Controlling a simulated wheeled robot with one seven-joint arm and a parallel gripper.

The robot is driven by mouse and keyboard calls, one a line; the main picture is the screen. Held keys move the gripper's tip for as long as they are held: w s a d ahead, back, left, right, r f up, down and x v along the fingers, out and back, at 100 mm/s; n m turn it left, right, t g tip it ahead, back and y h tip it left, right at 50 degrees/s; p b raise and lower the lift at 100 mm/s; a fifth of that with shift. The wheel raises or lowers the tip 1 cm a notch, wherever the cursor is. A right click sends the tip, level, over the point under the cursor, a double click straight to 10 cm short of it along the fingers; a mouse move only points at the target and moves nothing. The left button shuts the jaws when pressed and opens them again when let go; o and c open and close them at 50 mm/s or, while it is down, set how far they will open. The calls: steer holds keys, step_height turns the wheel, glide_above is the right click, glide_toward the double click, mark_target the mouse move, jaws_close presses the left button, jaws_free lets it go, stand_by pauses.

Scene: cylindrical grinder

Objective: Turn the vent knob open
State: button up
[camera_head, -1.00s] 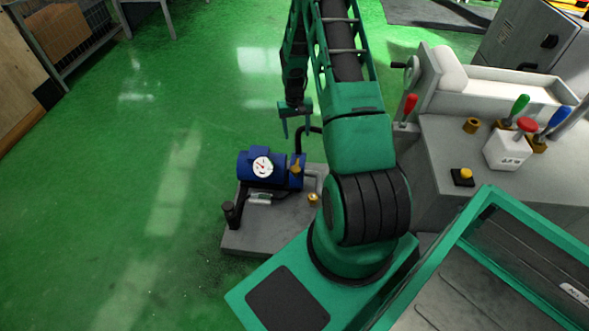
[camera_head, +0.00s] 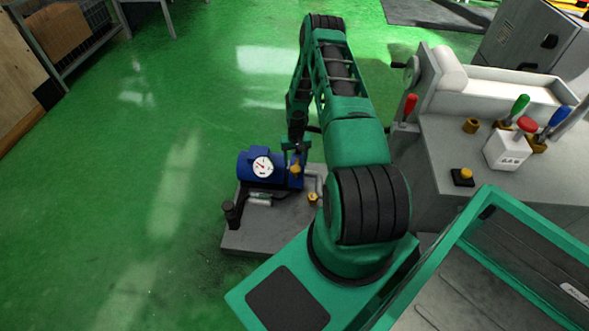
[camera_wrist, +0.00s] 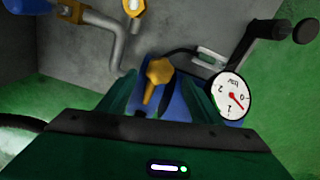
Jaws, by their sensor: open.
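The vent knob is the yellow lever-shaped knob (camera_head: 295,168) at the right end of the blue pump body (camera_head: 250,158) in the head view. In the wrist view the knob (camera_wrist: 158,73) shows its rounded head and a narrow handle pointing toward my gripper. My gripper (camera_head: 294,148) is just above the knob in the head view. In the wrist view my gripper (camera_wrist: 162,100) is open, with one green finger on each side of the knob's handle. Whether a finger touches the handle I cannot tell.
A round white gauge (camera_wrist: 231,95) with a red needle sits close beside the right finger in the wrist view. The pump stands on a grey base plate (camera_head: 255,237). A grey machine (camera_head: 450,140) with coloured levers is on the right. Green floor on the left is clear.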

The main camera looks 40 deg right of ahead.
mark_target(295, 169)
steer(key=shift+f, duration=2.5)
steer(key=c, duration=1)
steer(key=shift+a, duration=0.15)
steer(key=shift+c, duration=0.2)
